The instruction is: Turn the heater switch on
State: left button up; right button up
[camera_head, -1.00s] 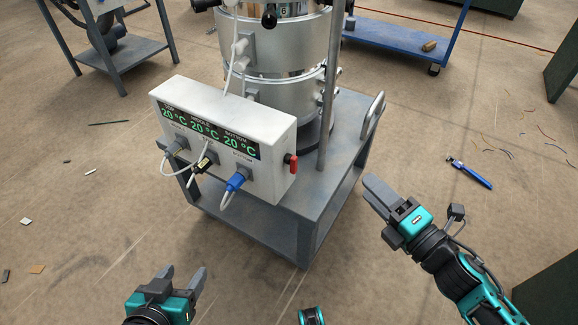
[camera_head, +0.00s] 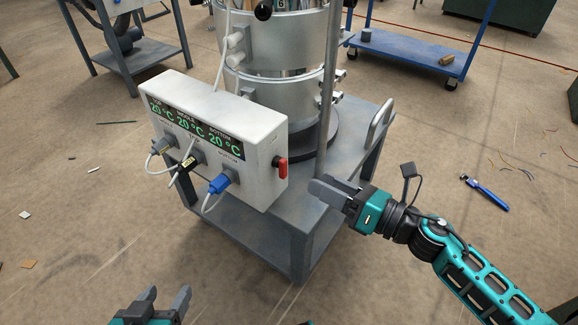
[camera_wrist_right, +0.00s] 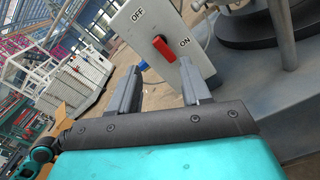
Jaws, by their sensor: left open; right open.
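The heater switch is a red lever (camera_head: 281,167) on the right side of the white control box (camera_head: 216,122). In the right wrist view the red switch (camera_wrist_right: 163,48) sits on a white panel between the labels OFF and ON, its lever slanted across the panel. My right gripper (camera_head: 325,188) is open and empty, to the right of the switch and apart from it. In the right wrist view its two fingers (camera_wrist_right: 160,92) point toward the panel, with the switch beyond and between them. My left gripper (camera_head: 165,300) is open and empty at the bottom left, far from the box.
The box stands on a grey cart (camera_head: 262,225) beside a silver cylinder (camera_head: 277,90) and a vertical pole. A metal handle (camera_head: 380,125) rises from the cart's right edge. Cables (camera_head: 209,196) hang from the box front.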

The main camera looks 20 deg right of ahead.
aim_at(286, 166)
jog(key=x, duration=0.9)
grip_shut()
